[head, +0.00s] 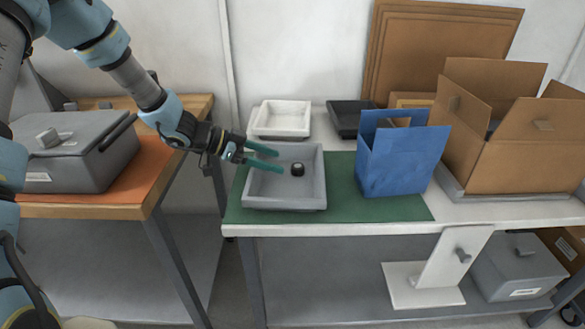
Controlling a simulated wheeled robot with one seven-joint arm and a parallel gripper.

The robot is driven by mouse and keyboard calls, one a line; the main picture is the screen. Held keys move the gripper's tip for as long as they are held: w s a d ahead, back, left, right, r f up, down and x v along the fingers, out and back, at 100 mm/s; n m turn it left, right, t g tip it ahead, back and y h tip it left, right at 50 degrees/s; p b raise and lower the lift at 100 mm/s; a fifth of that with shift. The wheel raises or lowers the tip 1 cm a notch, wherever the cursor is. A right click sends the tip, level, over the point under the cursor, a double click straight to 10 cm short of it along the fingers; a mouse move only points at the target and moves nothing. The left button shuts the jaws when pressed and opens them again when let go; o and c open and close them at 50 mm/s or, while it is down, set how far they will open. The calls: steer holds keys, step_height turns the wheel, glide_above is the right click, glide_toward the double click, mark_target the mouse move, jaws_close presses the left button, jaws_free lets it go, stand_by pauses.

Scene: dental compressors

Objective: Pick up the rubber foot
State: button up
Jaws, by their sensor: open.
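A small black round piece, which looks like the rubber foot (298,170), sits inside a grey tray (285,204) on the table. My gripper (280,161) has two green fingers spread apart, with nothing between them. It reaches in from the left over the grey tray. The fingertips point right, toward the black piece, and are just left of it. I cannot tell how high the fingers are above the tray floor.
A blue bag or box (398,168) stands right of the tray on a green mat (340,205). A white tray (282,118) and a dark tray (350,117) are behind. An open cardboard box (520,150) is at right. A grey case (75,155) stands on the left bench.

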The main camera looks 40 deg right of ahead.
mark_target(294, 166)
steer(key=shift+p+x, duration=0.7)
steer(key=shift+x, duration=2.4)
steer(key=shift+s+r, duration=0.15)
steer(key=shift+r, duration=0.05)
steer(key=shift+c, duration=0.3)
jaws_close()
